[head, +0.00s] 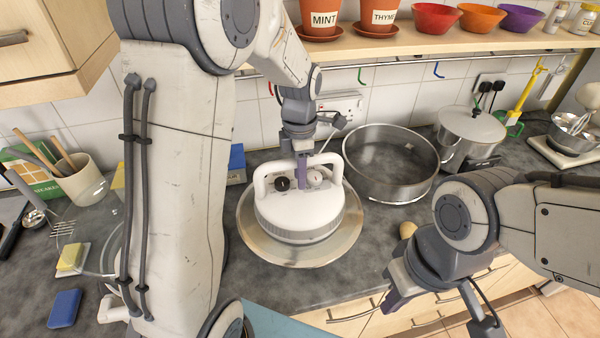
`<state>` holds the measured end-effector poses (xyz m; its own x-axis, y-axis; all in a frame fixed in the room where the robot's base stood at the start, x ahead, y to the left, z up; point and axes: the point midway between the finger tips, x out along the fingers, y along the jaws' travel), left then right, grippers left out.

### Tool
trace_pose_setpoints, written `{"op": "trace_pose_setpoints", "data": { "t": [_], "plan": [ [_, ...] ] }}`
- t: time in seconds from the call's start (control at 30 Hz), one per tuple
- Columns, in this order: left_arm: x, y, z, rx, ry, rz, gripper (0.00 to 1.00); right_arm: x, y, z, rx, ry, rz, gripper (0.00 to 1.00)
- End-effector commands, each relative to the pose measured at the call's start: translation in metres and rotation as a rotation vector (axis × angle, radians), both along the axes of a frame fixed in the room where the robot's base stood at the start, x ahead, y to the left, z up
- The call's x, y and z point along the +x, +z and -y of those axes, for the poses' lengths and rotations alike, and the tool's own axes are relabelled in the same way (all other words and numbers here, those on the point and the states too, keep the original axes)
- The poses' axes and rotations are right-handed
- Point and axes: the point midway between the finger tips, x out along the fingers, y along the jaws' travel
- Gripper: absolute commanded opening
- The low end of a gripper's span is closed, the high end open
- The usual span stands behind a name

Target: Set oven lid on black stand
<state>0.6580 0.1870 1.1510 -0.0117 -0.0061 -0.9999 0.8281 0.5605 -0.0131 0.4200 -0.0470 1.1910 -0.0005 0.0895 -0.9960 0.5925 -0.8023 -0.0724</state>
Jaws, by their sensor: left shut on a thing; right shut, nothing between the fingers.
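The oven lid (298,222) is a white round dome with a handle and two knobs, one dark and one pale. A wide shiny metal rim or disc (262,243) lies around its base; I cannot tell whether it is part of the lid. My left gripper (302,178) comes down from above and is shut on the lid at its handle. The lid looks level over the dark worktop. Whether it hangs or rests is unclear. I cannot make out the black stand. My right gripper (388,303) is shut and empty, low in front of the worktop edge.
A large open steel pan (390,170) stands close to the lid's right, with a lidded pot (470,135) beyond. A utensil jar (82,180), a blue sponge (64,308) and a yellow sponge (72,257) are left. A shelf (440,45) with pots and bowls overhangs the back.

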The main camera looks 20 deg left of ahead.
Motion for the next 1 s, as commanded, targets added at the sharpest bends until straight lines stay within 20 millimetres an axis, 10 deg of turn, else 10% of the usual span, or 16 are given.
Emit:
{"op": "trace_pose_setpoints", "data": {
  "t": [1.0],
  "plan": [
    [0.0016,0.0022,-0.0001,0.0,0.0,0.005,0.0,0.0,0.007,0.0,0.0,0.0,0.0,0.0]
  ]
}}
